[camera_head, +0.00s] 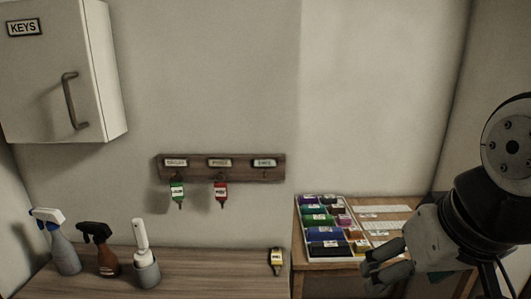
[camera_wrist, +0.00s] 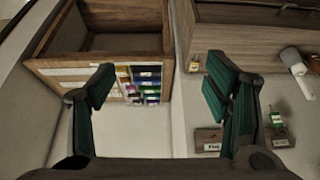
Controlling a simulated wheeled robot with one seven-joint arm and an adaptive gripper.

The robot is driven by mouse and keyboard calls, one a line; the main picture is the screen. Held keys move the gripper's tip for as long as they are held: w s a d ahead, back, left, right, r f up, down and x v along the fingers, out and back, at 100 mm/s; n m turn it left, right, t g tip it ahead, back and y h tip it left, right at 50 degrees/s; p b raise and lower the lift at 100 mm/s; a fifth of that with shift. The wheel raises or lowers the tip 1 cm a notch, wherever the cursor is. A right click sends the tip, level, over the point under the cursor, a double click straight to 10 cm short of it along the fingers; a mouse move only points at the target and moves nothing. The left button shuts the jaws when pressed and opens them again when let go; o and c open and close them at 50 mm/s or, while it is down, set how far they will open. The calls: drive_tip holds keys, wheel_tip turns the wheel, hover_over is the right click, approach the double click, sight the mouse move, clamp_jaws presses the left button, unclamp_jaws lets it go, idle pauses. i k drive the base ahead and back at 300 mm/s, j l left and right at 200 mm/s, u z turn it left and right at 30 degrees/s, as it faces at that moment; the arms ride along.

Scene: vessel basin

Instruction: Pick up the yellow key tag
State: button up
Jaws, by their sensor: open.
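The yellow key tag (camera_head: 276,258) lies on the right end of the wooden counter, close to its edge. In the wrist view a small pale yellowish patch (camera_wrist: 195,63) beside the right finger may be the same tag, but it is too small to be sure. My gripper (camera_head: 373,273) is to the right of the tag, in front of the small table, apart from the tag. In the wrist view my gripper (camera_wrist: 158,72) has its two fingers spread wide with nothing between them.
A wall rack (camera_head: 222,167) holds a green tag (camera_head: 177,191) and a red tag (camera_head: 221,191); its right hook looks empty. Two spray bottles (camera_head: 62,247) (camera_head: 101,252) and a white-handled brush (camera_head: 144,259) stand on the counter's left. A tray (camera_head: 296,230) of coloured items sits on the table.

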sight(277, 257)
drive_tip(key=i+l, duration=0.25)
drive_tip(key=l, duration=0.15)
drive_tip(key=i+l+u, duration=0.1)
drive_tip(key=i+l, duration=0.45)
drive_tip(key=l, duration=0.3)
